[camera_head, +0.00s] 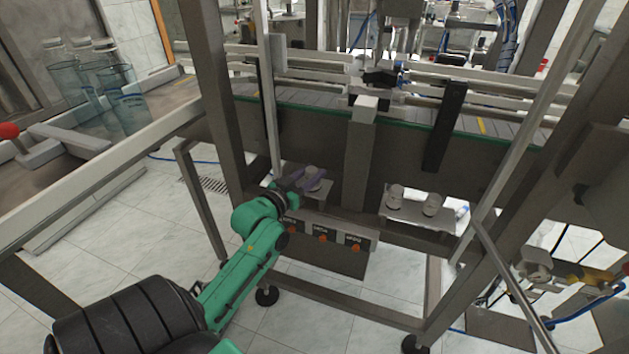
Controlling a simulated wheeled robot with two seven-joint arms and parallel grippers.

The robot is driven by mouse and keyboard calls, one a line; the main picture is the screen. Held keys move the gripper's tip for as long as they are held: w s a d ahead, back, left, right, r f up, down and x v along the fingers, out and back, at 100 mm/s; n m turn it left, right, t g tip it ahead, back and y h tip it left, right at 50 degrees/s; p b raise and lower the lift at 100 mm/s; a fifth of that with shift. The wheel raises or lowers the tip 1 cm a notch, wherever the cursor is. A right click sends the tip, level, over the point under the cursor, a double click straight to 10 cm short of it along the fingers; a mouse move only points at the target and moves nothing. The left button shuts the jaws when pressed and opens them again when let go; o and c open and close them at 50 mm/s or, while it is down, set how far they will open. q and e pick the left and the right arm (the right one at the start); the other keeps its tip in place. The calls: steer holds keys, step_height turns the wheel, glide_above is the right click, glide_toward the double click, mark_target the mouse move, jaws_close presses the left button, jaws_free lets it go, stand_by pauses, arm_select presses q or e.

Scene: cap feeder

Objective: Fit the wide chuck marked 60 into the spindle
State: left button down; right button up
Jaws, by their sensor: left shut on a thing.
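My left gripper (311,182), at the end of the green arm, is shut on a pale, short cylindrical chuck (311,170) over a small grey shelf (322,197). I cannot tell whether the chuck touches the shelf, and its marking is too small to read. Two similar pale chucks, a left one (395,193) and a right one (432,205), stand upright on a light plate to the right of my gripper. Their markings cannot be read either. I cannot make out the spindle for certain. My right gripper is not in view.
A panel with orange buttons (323,238) sits just below my gripper. A grey post (359,150) stands between it and the right plate. The conveyor (300,97) runs behind. Frame bars (213,75) and a slanting rail (520,130) flank the space. Clear bottles (125,105) stand far left.

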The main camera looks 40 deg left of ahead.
arm_select(q)
steer(key=shift+w+a+f, duration=0.15)
steer(key=shift+w, duration=0.15)
steer(key=shift+c, duration=2.4)
jaws_free()
steer(key=shift+s, duration=0.25)
steer(key=shift+s+r, duration=0.1)
steer(key=shift+r, duration=0.15)
steer(key=shift+f, duration=0.15)
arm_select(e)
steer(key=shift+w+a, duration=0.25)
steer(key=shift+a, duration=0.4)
